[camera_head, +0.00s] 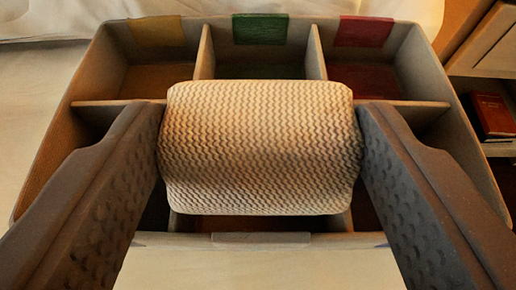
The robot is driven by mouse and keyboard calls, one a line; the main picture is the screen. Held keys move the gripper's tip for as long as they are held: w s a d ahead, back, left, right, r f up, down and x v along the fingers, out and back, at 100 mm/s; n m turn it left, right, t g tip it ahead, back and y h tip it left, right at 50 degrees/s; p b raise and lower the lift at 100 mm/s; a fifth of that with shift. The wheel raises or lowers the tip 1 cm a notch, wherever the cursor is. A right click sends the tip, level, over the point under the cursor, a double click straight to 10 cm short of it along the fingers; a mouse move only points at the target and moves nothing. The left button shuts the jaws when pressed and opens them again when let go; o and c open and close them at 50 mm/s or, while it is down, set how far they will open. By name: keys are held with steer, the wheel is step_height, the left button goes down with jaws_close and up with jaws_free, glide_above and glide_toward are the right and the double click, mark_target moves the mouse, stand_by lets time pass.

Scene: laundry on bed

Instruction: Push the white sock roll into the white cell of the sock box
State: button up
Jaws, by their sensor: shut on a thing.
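The white sock roll (262,150) looks cream-coloured with a wavy knit texture. My gripper (262,152) is shut on it, one finger against each end. The roll is in front of the middle of the sock box (55,115), a grey divided box, and hides much of its near row. In the far row, cells carry a yellow label (157,31), a green label (260,28) and a red label (363,31). A pale tab (261,239) shows on the near wall at the middle. How high the roll is above the box I cannot tell.
The box lies on a pale bed cover (30,75). At the right is a wooden shelf unit (490,50) with a dark red book (491,117). Pale fabric lies behind the box. The far-row cells look empty.

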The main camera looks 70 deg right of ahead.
steer(key=shift+f, duration=1.25)
steer(key=shift+r+p, duration=0.2)
steer(key=shift+p, duration=0.45)
stand_by(0.4)
steer(key=o, duration=1)
steer(key=shift+a, duration=0.1)
steer(key=p+v, duration=0.1)
steer(key=v, duration=1.2)
steer(key=shift+s+a+p, duration=0.1)
steer(key=shift+a+p, duration=0.2)
steer(key=shift+p, duration=0.05)
